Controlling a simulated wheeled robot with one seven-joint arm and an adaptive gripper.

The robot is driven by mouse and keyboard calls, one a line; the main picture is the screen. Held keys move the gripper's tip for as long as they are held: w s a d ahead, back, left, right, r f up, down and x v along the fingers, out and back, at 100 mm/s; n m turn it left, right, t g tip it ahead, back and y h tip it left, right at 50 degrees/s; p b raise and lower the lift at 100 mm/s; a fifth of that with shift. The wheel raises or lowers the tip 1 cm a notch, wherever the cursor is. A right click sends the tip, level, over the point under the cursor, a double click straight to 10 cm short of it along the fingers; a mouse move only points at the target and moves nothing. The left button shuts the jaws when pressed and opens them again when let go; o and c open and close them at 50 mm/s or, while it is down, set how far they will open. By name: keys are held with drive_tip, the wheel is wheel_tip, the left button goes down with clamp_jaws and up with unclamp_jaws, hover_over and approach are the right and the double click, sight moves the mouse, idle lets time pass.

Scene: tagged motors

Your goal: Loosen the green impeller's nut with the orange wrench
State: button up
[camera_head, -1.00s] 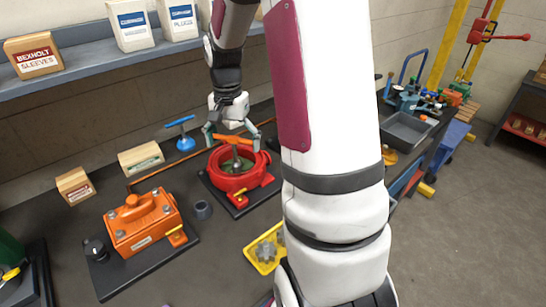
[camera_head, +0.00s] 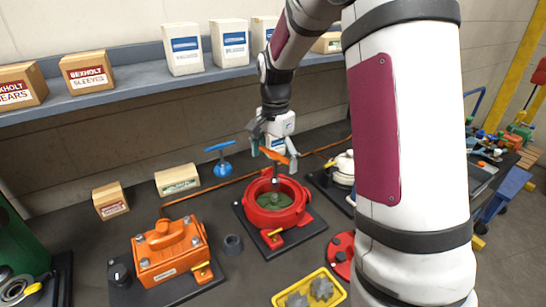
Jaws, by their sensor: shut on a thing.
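The orange wrench (camera_head: 273,155) is a T-handle with a grey stem pointing down. My gripper (camera_head: 277,150) is shut on its handle, fingers at both sides. The wrench is above the open red housing (camera_head: 290,213), with the stem's lower end over the opening. The green impeller (camera_head: 271,203) lies inside the housing. I cannot clearly tell whether the stem touches the nut, which is too small to make out.
A blue T-handle (camera_head: 221,162) stands behind left. A shelf (camera_head: 130,86) runs behind. My arm blocks the right.

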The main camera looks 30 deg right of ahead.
sight(275, 178)
drive_tip(key=m, duration=0.1)
drive_tip(key=m+b, duration=0.1)
drive_tip(key=m, duration=0.1)
drive_tip(key=m+b, duration=0.1)
drive_tip(key=m, duration=0.1)
drive_tip(key=shift+w+f, duration=0.1)
drive_tip(key=shift+f, duration=0.25)
drive_tip(key=m, duration=0.2)
drive_tip(key=m+b, duration=0.1)
drive_tip(key=m, duration=0.2)
drive_tip(key=shift+a+f+m+b, duration=0.15)
drive_tip(key=shift+f+m+b, duration=0.15)
drive_tip(key=shift+b, duration=0.1)
drive_tip(key=m, duration=0.4)
drive_tip(key=shift+f, duration=0.1)
drive_tip(key=m, duration=0.2)
drive_tip(key=m+p, duration=0.1)
drive_tip(key=m, duration=0.2)
drive_tip(key=shift+f+m, duration=0.25)
drive_tip(key=shift+m, duration=0.45)
drive_tip(key=shift+f, duration=0.1)
drive_tip(key=shift+f, duration=0.1)
drive_tip(key=shift+f, duration=1.1)
